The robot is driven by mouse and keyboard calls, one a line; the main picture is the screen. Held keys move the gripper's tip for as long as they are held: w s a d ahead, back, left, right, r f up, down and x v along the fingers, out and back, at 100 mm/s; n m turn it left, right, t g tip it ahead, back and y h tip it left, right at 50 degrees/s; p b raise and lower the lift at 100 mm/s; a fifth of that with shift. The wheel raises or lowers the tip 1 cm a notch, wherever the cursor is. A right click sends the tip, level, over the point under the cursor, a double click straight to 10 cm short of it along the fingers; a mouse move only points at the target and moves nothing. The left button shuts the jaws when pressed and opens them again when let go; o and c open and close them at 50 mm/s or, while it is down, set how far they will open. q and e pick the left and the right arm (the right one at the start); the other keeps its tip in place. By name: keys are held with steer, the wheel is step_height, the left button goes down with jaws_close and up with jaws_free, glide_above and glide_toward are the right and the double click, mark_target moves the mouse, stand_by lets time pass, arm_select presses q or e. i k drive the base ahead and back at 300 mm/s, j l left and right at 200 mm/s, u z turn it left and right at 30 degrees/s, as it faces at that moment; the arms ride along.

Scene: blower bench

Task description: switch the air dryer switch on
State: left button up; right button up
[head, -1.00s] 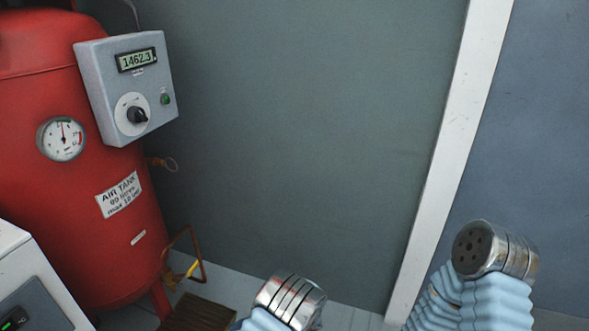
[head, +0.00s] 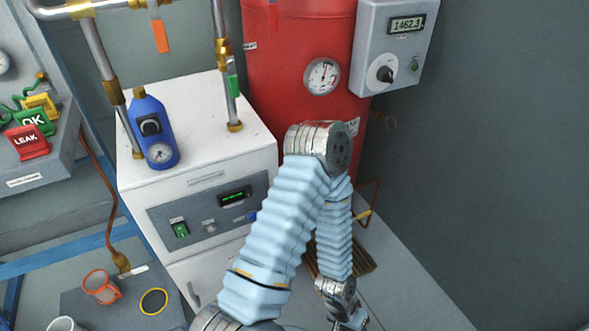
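A white cabinet (head: 150,192), which I take to be the air dryer, stands left of the red tank. The switch's position is too small to read. My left arm rises in front of the cabinet's right side and bends down. My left gripper (head: 346,318) hangs low at the bottom edge, well right of the switch and apart from it; its fingers are unclear. My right gripper is out of view.
A blue bottle-shaped device (head: 153,130) and metal pipes stand on the cabinet. The red tank (head: 290,60) and grey control box (head: 370,35) are behind my arm. An orange mug (head: 101,287) is at lower left. Floor at right is clear.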

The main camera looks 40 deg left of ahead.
mark_target(182, 231)
steer(key=k+j+u, duration=0.15)
steer(key=u, duration=0.95)
steer(key=j+u, duration=0.15)
steer(key=u, duration=0.2)
steer(key=j+u, duration=0.1)
steer(key=u, duration=0.3)
steer(key=i, duration=0.05)
